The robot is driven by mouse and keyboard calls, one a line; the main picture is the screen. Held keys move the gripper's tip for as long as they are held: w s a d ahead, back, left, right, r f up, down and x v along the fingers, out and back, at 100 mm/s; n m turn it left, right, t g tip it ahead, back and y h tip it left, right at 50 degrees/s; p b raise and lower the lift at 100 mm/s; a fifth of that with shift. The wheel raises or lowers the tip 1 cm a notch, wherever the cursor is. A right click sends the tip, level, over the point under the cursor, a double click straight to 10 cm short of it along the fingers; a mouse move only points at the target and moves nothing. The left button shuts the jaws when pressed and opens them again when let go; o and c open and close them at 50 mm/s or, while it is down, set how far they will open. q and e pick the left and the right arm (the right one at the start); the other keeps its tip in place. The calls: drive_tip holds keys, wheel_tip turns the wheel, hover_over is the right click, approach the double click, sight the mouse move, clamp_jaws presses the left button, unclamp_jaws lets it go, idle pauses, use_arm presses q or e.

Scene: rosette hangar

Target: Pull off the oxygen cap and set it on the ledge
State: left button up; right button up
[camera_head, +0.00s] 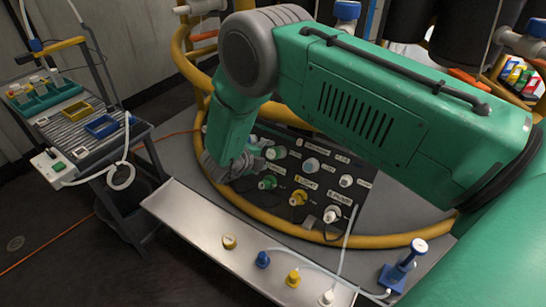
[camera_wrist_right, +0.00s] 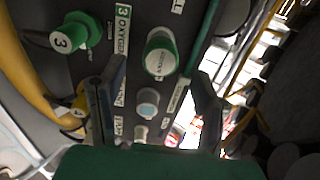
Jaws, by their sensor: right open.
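A green cap with a pale face (camera_wrist_right: 160,55) shows on the dark panel in the right wrist view, beside a label reading "3 OXYGEN" (camera_wrist_right: 122,30). A second green cap marked 3 (camera_wrist_right: 75,37) sits left of that label. Green caps also show in the head view, one upper (camera_head: 275,153) and one lower (camera_head: 268,182). My right gripper (camera_wrist_right: 160,72) is open, with its fingers on either side of the pale-faced cap in the picture; contact cannot be told. In the head view it is partly hidden by my arm. The pale ledge (camera_head: 205,222) runs before the panel. My left gripper is not in view.
A yellow rail (camera_head: 375,241) circles the panel. A cart (camera_head: 75,125) stands left. The ledge's left end is bare.

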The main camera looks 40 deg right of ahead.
sight(270, 154)
drive_tip(key=b+x, duration=0.1)
drive_tip(key=x, duration=0.3)
drive_tip(key=shift+a+f+b, duration=0.1)
drive_tip(key=shift+a+b, duration=0.05)
drive_tip(key=shift+b, duration=0.2)
drive_tip(key=shift+w+d+f+b, duration=0.2)
drive_tip(key=shift+d+b, duration=0.1)
drive_tip(key=shift+d, duration=0.1)
drive_tip(key=shift+d, duration=0.1)
idle(0.5)
clamp_jaws()
drive_tip(key=shift+r, duration=0.1)
